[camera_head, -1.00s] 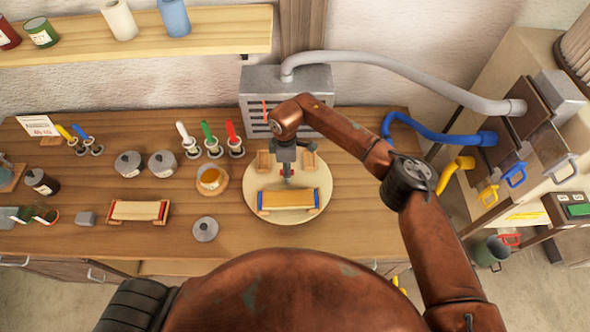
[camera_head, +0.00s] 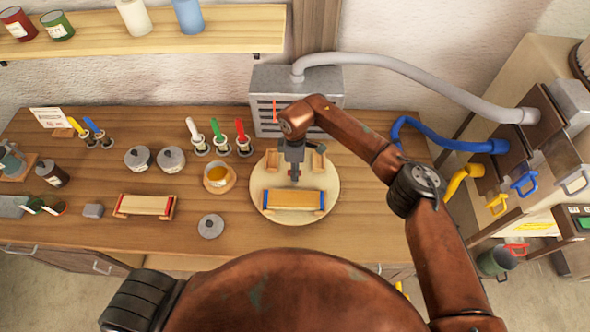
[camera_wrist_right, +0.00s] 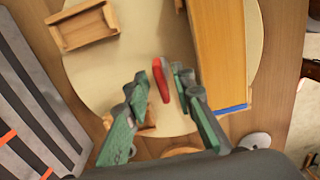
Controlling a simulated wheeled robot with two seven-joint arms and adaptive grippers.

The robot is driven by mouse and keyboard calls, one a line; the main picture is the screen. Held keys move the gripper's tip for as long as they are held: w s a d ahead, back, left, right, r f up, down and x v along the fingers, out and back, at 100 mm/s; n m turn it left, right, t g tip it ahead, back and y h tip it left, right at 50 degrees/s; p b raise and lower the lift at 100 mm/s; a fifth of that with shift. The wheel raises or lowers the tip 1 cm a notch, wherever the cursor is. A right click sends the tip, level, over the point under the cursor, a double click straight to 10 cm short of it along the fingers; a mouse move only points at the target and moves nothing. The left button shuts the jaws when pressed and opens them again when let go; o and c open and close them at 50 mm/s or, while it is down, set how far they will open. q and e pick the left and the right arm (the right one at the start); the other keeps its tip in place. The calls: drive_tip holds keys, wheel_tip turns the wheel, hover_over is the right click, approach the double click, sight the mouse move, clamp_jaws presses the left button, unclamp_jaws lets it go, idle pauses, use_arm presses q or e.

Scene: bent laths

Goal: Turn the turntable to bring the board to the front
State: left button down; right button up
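The turntable is a round cream disc (camera_head: 329,184) on the bench; it fills much of the wrist view (camera_wrist_right: 88,72). The board (camera_head: 294,200), pale wood with blue ends, lies across the disc's front side and shows at the right in the wrist view (camera_wrist_right: 218,50). My right gripper (camera_head: 293,176) points down over the disc, behind the board. In the wrist view its green fingers (camera_wrist_right: 157,100) stand apart, with a red upright piece (camera_wrist_right: 160,80) between and just beyond them. Contact cannot be told. My left gripper is not in view.
Small wooden blocks (camera_head: 273,160) (camera_head: 318,161) stand at the disc's back. A grey vented box (camera_head: 270,90) is behind. A red-ended lath piece (camera_head: 145,206), a grey disc (camera_head: 211,226) and an amber cup (camera_head: 217,176) lie left. Bench right of the disc is clear.

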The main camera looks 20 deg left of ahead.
wheel_tip(320, 180, up, 12)
idle(0.7)
drive_tip(key=shift+s, duration=0.1)
idle(0.4)
